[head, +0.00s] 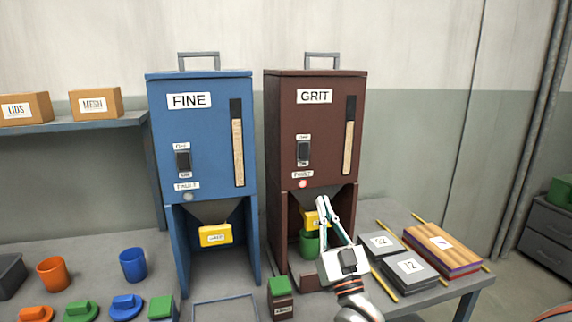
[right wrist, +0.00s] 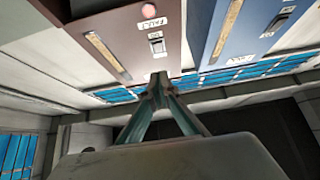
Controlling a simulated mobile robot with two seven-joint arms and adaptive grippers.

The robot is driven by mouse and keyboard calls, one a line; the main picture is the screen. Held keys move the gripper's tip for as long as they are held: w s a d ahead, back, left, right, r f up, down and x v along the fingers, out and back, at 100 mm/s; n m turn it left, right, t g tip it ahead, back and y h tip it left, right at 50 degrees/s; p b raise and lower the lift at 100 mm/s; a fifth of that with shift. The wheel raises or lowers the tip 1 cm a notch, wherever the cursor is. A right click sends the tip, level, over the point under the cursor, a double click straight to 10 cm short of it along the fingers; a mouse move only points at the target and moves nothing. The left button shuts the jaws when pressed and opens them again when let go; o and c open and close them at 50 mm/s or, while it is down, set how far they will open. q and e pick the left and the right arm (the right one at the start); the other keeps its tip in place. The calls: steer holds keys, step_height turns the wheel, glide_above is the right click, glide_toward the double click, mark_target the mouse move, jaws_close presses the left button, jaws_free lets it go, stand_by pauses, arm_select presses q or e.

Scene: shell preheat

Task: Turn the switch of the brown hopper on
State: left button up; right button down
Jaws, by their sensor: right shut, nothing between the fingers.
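The brown hopper (head: 330,120), labelled GRIT, stands right of the blue one. Its dark switch (head: 303,151) sits on the left of its front between two small labels; I cannot tell its position. The switch also shows in the right wrist view (right wrist: 157,44). A pinkish-red FAULT lamp (head: 303,184) sits below it. My right gripper (head: 322,201) is shut and empty, below and right of the switch, in front of the yellow gate (head: 309,219), which it partly hides. In the right wrist view its fingertips (right wrist: 158,80) show apart from the switch. My left gripper is not in view.
The blue hopper (head: 215,120), labelled FINE, stands to the left. A green cup (head: 309,244) is under the brown hopper's outlet. Dark plates (head: 409,269) and a wooden stack (head: 441,247) lie right of my gripper. A green-topped container (head: 281,298) stands in front.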

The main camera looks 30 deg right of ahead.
steer(key=shift+w+r, duration=0.15)
steer(key=shift+r, duration=0.25)
steer(key=p, duration=0.2)
glide_toward(304, 153)
step_height(304, 153, up, 4)
steer(key=w, duration=0.3)
steer(key=shift+w+d+f, duration=0.15)
steer(key=shift+w+d, duration=0.15)
steer(key=shift+d, duration=0.1)
steer(key=shift+w+d, duration=0.15)
steer(key=shift+w, duration=0.3)
steer(key=shift+f+b, duration=0.1)
steer(key=shift+b, duration=0.2)
